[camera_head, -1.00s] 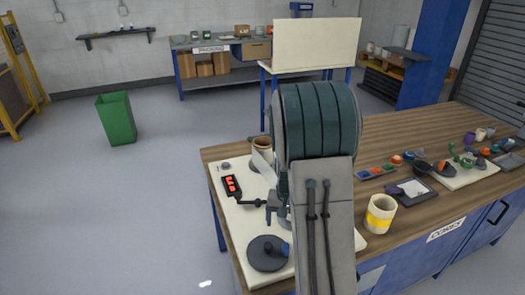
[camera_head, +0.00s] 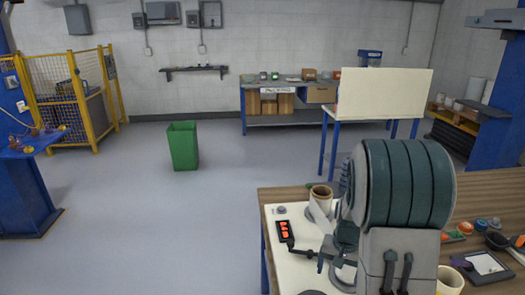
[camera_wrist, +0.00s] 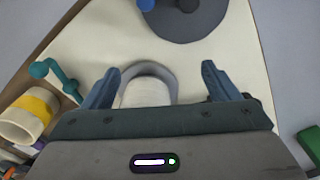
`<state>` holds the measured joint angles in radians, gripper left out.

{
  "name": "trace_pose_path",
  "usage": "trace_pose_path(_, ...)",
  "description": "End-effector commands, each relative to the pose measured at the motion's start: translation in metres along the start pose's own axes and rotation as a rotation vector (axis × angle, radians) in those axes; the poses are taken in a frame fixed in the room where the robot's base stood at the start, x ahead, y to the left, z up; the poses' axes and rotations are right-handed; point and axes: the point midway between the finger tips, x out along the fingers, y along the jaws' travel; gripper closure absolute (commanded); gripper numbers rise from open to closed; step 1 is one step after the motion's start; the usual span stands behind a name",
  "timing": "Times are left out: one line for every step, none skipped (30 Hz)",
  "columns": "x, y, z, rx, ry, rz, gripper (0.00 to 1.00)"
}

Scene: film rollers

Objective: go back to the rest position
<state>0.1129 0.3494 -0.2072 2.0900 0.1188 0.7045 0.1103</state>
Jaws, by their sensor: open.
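My gripper (camera_wrist: 161,68) is open in the wrist view, its two blue-grey fingers spread wide above a cream board (camera_wrist: 95,45). A pale cylinder (camera_wrist: 146,92) with a grey ring around it shows below and between the fingers, nearer the left one. I see nothing held. A dark disc (camera_wrist: 200,22) with a blue knob lies on the board. In the head view, my arm hides the gripper.
A cream tube with a yellow band (camera_wrist: 35,103) lies left in the wrist view. The wooden bench (camera_head: 490,185) holds several small coloured parts and a grey tray (camera_head: 482,267) on the right. A green bin (camera_head: 183,147) stands on open floor. A white panel table (camera_head: 385,95) stands behind.

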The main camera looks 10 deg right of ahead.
Motion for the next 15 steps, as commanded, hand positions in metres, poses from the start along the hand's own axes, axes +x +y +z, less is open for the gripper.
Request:
trace_pose_path(-0.01,-0.004,0.005,-0.016,0.011,-0.01,0.18)
trace_pose_path(-0.017,-0.007,0.009,-0.028,0.017,-0.016,0.18)
trace_pose_path(-0.026,-0.01,0.016,-0.046,0.026,-0.024,0.18)
trace_pose_path(-0.034,-0.013,0.022,-0.061,0.034,-0.03,0.18)
trace_pose_path(-0.042,-0.015,0.028,-0.078,0.041,-0.036,0.18)
trace_pose_path(-0.052,-0.018,0.037,-0.102,0.052,-0.044,0.18)
trace_pose_path(-0.06,-0.021,0.044,-0.121,0.061,-0.05,0.18)
trace_pose_path(-0.067,-0.023,0.051,-0.138,0.069,-0.055,0.18)
trace_pose_path(-0.076,-0.025,0.06,-0.161,0.079,-0.062,0.18)
trace_pose_path(-0.083,-0.027,0.068,-0.178,0.088,-0.066,0.18)
trace_pose_path(-0.089,-0.028,0.075,-0.196,0.097,-0.07,0.18)
trace_pose_path(-0.097,-0.029,0.085,-0.22,0.109,-0.074,0.18)
trace_pose_path(-0.103,-0.03,0.092,-0.238,0.118,-0.077,0.18)
trace_pose_path(-0.108,-0.031,0.1,-0.257,0.127,-0.079,0.18)
trace_pose_path(-0.115,-0.032,0.11,-0.281,0.14,-0.082,0.18)
